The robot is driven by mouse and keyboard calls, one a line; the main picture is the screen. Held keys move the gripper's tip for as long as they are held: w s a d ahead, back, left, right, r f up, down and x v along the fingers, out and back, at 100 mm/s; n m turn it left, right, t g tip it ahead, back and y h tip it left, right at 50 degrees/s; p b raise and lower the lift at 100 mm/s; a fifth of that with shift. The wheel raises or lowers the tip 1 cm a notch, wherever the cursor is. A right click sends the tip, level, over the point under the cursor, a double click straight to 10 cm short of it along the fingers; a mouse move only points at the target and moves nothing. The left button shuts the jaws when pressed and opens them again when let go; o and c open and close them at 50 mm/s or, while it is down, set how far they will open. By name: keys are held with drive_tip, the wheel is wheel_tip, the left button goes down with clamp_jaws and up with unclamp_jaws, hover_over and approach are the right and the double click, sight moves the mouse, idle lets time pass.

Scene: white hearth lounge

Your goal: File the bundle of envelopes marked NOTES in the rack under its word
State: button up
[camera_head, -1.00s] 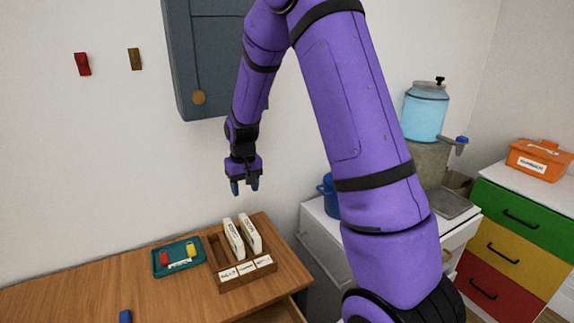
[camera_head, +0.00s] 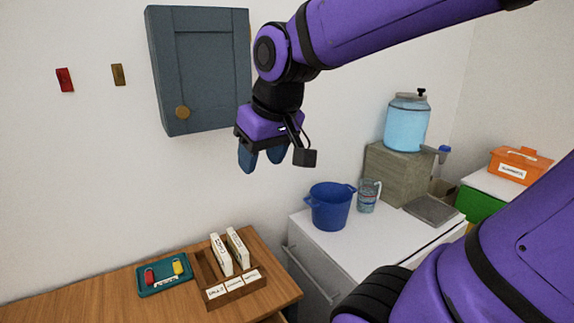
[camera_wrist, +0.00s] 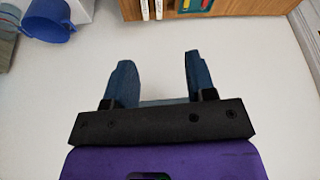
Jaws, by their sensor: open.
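The wooden rack (camera_head: 213,293) stands on the wooden desk, with small white word labels along its front; I cannot read them surely. Two white envelope bundles stand upright in it, a left one (camera_head: 221,255) and a right one (camera_head: 238,247). Their markings are too small to read, so I cannot tell which is NOTES. One slot at the left of the rack looks empty. My gripper (camera_head: 262,160) is open and empty, high above and in front of the rack.
A teal tray (camera_head: 150,290) with a red and a yellow item lies left of the rack on the desk (camera_head: 95,300). A blue pot (camera_head: 330,206) and a glass mug (camera_head: 368,196) stand on the white cabinet to the right. A grey-blue wall cabinet (camera_head: 205,70) hangs behind my gripper.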

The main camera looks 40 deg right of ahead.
drive_tip(key=s, duration=0.7)
drive_tip(key=shift+a+r+t, duration=0.3)
drive_tip(key=shift+r+t, duration=0.05)
drive_tip(key=shift+t, duration=0.05)
